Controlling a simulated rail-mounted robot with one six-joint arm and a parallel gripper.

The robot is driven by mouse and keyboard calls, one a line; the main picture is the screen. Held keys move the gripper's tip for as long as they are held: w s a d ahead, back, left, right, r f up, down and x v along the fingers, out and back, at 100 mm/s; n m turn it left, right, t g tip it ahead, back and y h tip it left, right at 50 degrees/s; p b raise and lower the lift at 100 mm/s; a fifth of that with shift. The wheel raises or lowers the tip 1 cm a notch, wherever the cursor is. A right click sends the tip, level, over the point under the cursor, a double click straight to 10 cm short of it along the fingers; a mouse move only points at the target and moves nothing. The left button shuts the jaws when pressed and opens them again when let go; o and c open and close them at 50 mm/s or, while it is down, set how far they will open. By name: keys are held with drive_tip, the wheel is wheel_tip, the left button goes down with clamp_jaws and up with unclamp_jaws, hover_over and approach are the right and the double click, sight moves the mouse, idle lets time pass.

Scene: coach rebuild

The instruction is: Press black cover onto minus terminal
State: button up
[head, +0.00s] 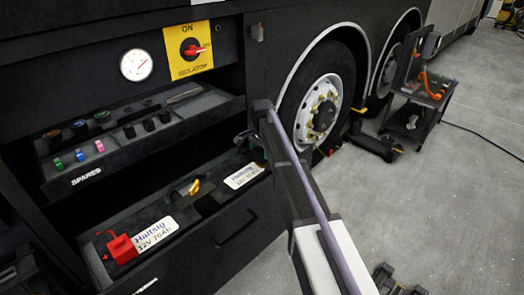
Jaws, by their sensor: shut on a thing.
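My gripper (247,139) is low over the right end of the battery drawer (225,228), largely hidden behind my own arm. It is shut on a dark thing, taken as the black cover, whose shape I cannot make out. In the drawer, a red cover (121,248) sits at the left end of the near battery, beside its white label (157,232). A second white label (244,176) lies farther right, close below my gripper. The minus terminal cannot be made out, and I cannot tell whether the cover touches it.
A yellow-handled part (194,187) stands between the labels. Above is the spares tray (120,162) with coloured rings and black caps. A red isolator switch (192,49) and a gauge (136,65) are on the panel. A wheel (319,109) and a cart (415,115) stand right.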

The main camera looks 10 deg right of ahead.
drive_tip(key=shift+f+b, duration=0.45)
drive_tip(key=shift+f, duration=0.4)
drive_tip(key=shift+f+b, duration=0.5)
drive_tip(key=shift+b, duration=0.1)
idle(1.0)
drive_tip(key=o, duration=1)
drive_tip(key=shift+o, duration=0.6)
wheel_tip(320, 180, up, 7)
drive_tip(key=p, duration=0.7)
drive_tip(key=shift+r, duration=0.1)
